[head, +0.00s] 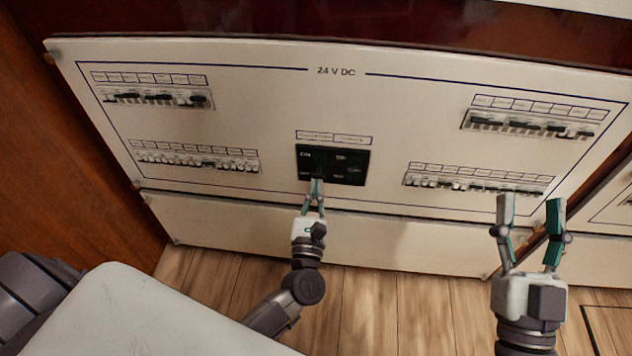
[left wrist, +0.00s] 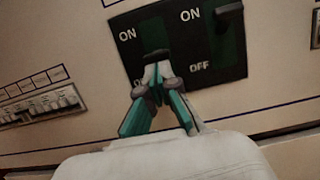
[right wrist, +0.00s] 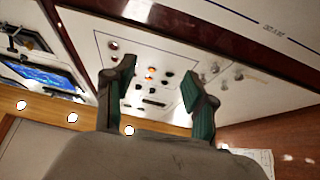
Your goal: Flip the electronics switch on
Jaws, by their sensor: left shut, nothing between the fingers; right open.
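A black switch block (head: 348,177) sits low in the middle of the white 24 V DC panel (head: 285,100), with two switches side by side under labels too small to read. My left gripper (head: 317,181) is shut, its tips at the lower part of the left switch. In the left wrist view the block (left wrist: 172,22) shows ON and OFF marks. The closed fingertips (left wrist: 155,62) cover much of the left switch, so its lever position is hidden; contact cannot be told. The right switch's lever (left wrist: 228,14) is near ON. My right gripper (head: 531,203) is open and empty before the panel's lower right.
Breaker rows sit at upper left (head: 155,97), lower left (head: 195,157), upper right (head: 530,123) and lower right (head: 478,181). A wooden wall (head: 70,170) closes the left side. The wooden floor (head: 400,300) below is clear between my arms.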

